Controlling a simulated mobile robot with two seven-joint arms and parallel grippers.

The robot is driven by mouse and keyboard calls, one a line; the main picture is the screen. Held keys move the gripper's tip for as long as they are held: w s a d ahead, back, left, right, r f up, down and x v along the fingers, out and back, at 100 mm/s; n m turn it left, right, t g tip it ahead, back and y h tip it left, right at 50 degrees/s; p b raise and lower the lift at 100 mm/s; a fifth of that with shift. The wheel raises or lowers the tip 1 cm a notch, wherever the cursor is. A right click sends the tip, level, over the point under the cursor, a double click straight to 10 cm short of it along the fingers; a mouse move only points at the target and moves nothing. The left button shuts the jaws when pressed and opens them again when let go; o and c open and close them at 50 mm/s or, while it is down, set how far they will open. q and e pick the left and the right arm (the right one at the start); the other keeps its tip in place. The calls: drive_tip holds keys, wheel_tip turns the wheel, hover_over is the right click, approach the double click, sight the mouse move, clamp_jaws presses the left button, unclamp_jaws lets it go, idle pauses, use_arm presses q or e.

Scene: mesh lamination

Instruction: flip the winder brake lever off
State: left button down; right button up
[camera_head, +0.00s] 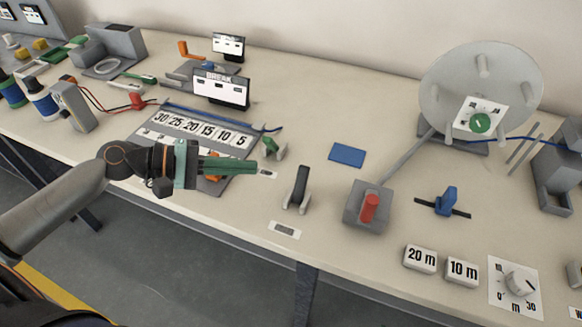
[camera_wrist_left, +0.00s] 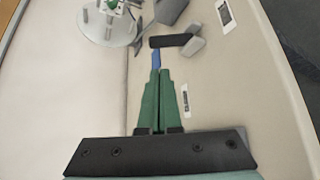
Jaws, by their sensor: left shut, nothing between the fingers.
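No lever carries a readable brake label. A black lever (camera_head: 302,182) stands tilted up on a grey base near the bench's front edge; the lever also shows in the left wrist view (camera_wrist_left: 170,41), beyond the fingertips. A red lever (camera_head: 369,207) stands on a grey block to its right, and a small green lever (camera_head: 272,147) to its left. The winder's grey disc (camera_head: 440,88) is at the back right. My left gripper (camera_head: 256,167) is shut and empty, its green fingers pointing right, left of the black lever and apart from it. My right gripper is not in view.
A blue pad (camera_head: 346,155) lies behind the black lever. A blue-handled slider (camera_head: 446,202) and the 20 m (camera_head: 420,259) and 10 m (camera_head: 462,269) blocks are to the right. A numbered board (camera_head: 185,130) lies behind my left wrist.

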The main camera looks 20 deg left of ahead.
sight(301, 185)
use_arm(q)
drive_tip(key=x, duration=0.9)
drive_tip(key=shift+w+d+p, duration=0.1)
drive_tip(key=shift+d+p, duration=0.1)
drive_tip(key=shift+p, duration=0.2)
drive_tip(key=shift+w+d+f, duration=0.1)
drive_tip(key=shift+f, duration=0.05)
